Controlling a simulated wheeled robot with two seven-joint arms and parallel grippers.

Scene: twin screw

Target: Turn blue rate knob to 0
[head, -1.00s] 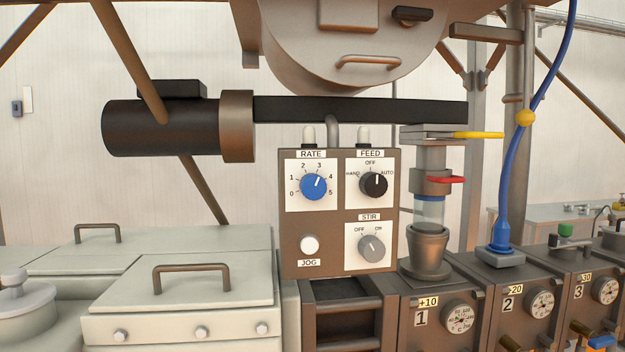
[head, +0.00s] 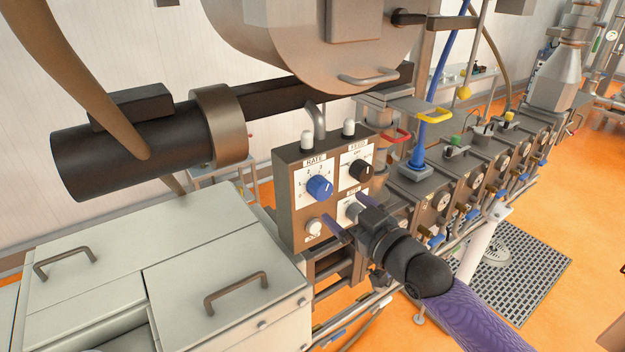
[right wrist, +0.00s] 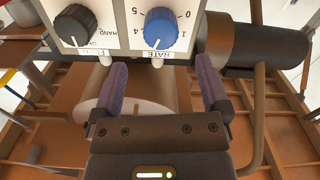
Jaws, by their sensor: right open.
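The blue rate knob (head: 320,187) sits on a white plate marked RATE on the brown control box (head: 289,215). Its white pointer line leans up and right, seemingly near 3 to 4; the exact mark is hard to read. My right gripper (head: 346,218) is in front of the box's lower part, below the knob, with purple fingers apart and nothing between them. The right wrist view shows the panel upside down, with the blue knob (right wrist: 160,28) beyond the open fingers (right wrist: 162,85), not touched. My left gripper is not in view.
The black feed knob (head: 361,171) is right of the blue knob, and the white jog button (head: 314,227) is below it. The stir knob is partly hidden by my right gripper. A black motor (head: 130,148) is at left; pale lidded bins (head: 150,255) stand below it.

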